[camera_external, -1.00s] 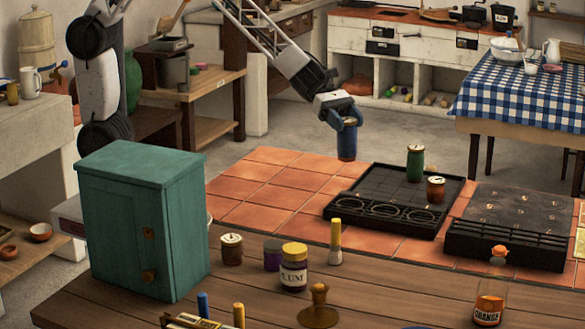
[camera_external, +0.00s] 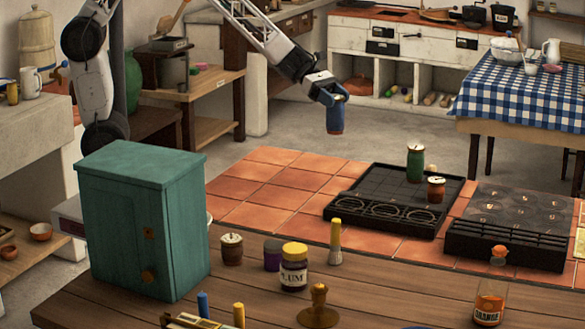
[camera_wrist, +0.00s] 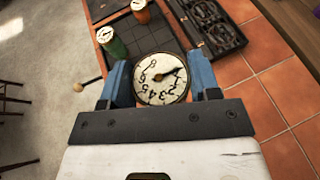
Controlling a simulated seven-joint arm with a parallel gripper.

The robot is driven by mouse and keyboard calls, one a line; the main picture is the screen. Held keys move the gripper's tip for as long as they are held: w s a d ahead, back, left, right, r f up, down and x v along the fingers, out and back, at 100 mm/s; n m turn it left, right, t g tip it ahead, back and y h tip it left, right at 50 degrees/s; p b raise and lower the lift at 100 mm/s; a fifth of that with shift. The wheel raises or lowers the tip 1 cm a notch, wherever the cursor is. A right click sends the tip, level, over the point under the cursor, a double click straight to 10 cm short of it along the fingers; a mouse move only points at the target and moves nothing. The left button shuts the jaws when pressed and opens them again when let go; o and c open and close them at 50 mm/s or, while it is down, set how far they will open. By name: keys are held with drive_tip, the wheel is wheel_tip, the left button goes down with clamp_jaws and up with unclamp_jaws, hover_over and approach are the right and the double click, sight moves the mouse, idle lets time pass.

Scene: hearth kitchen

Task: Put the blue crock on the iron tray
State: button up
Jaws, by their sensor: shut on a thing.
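My gripper (camera_external: 334,97) is shut on the blue crock (camera_external: 335,120) and holds it in the air, behind and left of the iron tray (camera_external: 345,208) in the external view. In the wrist view the crock's pale round lid (camera_wrist: 160,80), marked with numbers and a dark pointer, sits between my two blue fingers. The iron tray is black, with a grid and a row of rings along its front. A green crock (camera_external: 415,163) and a brown crock (camera_external: 436,190) stand on its right part. The tray also shows beyond the held crock in the wrist view (camera_wrist: 150,38).
A second black slab with round marks and a slotted front (camera_external: 510,243) lies right of the tray. Terracotta tiles (camera_external: 270,185) left of the tray are clear. A wooden counter in front holds a teal cabinet (camera_external: 140,225), a plum jar (camera_external: 294,270) and other small items.

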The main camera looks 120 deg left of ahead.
sight(332, 125)
drive_tip(key=shift+s+a, duration=0.8)
drive_tip(key=shift+a, duration=0.2)
wheel_tip(332, 125, down, 9)
drive_tip(key=shift+f, duration=0.1)
drive_tip(key=w+a, duration=0.3)
drive_tip(key=w, duration=0.4)
drive_tip(key=w+a+f, duration=0.1)
drive_tip(key=w+a, duration=0.2)
drive_tip(key=w, duration=0.4)
drive_tip(key=shift+w+a+f, duration=0.15)
drive_tip(key=shift+w+a, duration=0.05)
drive_tip(key=shift+w, duration=0.15)
drive_tip(key=shift+f, duration=0.1)
drive_tip(key=shift+f, duration=1.7)
drive_tip(key=shift+f, duration=0.1)
